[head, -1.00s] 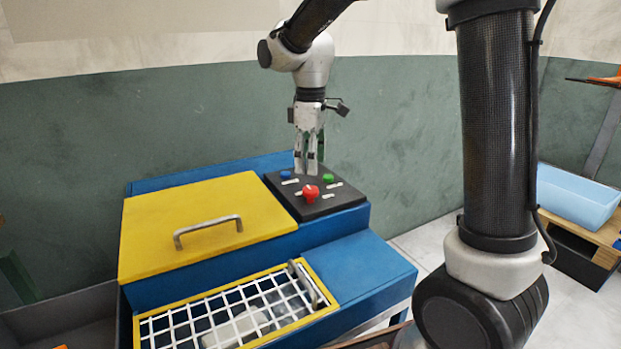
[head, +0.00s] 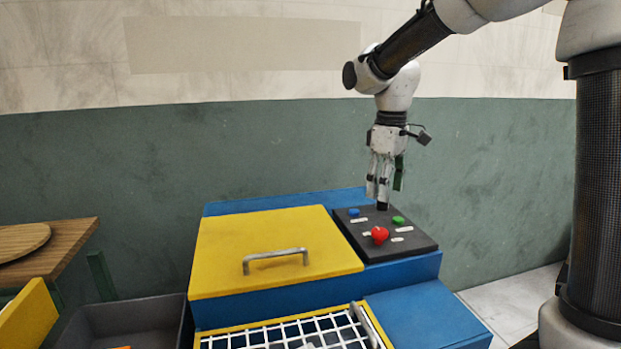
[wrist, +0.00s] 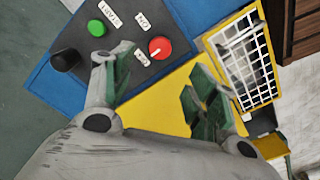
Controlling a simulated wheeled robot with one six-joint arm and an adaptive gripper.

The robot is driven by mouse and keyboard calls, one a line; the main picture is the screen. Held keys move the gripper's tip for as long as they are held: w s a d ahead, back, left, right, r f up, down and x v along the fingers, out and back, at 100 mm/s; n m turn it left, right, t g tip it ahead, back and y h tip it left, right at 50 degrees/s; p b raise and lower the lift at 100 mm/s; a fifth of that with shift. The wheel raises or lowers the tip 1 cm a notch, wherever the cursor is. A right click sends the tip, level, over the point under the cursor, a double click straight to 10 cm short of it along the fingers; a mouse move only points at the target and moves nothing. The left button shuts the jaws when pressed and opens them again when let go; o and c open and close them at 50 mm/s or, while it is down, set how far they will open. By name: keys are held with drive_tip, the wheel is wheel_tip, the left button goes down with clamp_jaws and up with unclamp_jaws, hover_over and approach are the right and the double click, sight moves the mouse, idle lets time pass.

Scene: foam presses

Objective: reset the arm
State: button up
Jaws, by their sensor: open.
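My gripper (head: 379,196) points down above the black control panel (head: 425,241) at the back right of the blue press. It is open and empty; in the wrist view its green-padded fingers (wrist: 165,95) stand apart. The panel carries a red knob (head: 379,235), a green button (head: 398,221) and a blue button (head: 354,212). A black knob, partly behind the fingertips in the head view, shows clearly in the wrist view (wrist: 65,60). I cannot tell from the head view how far the fingertips are above the panel.
The yellow lid (head: 225,250) with a metal handle (head: 275,259) lies shut left of the panel. A white grid guard (head: 300,335) in a yellow frame is in front. A grey bin (head: 130,325) and a wooden table (head: 60,250) stand left. Air above the lid is clear.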

drive_tip(key=s+d+m+t, duration=0.2)
drive_tip(key=s+d+m, duration=0.2)
drive_tip(key=s+d, duration=0.3)
drive_tip(key=s+d+r+m+t, duration=0.1)
drive_tip(key=s+d+m, duration=0.4)
drive_tip(key=s, duration=1.2)
drive_tip(key=d+t, duration=0.1)
drive_tip(key=d, duration=0.2)
drive_tip(key=shift+r, duration=0.1)
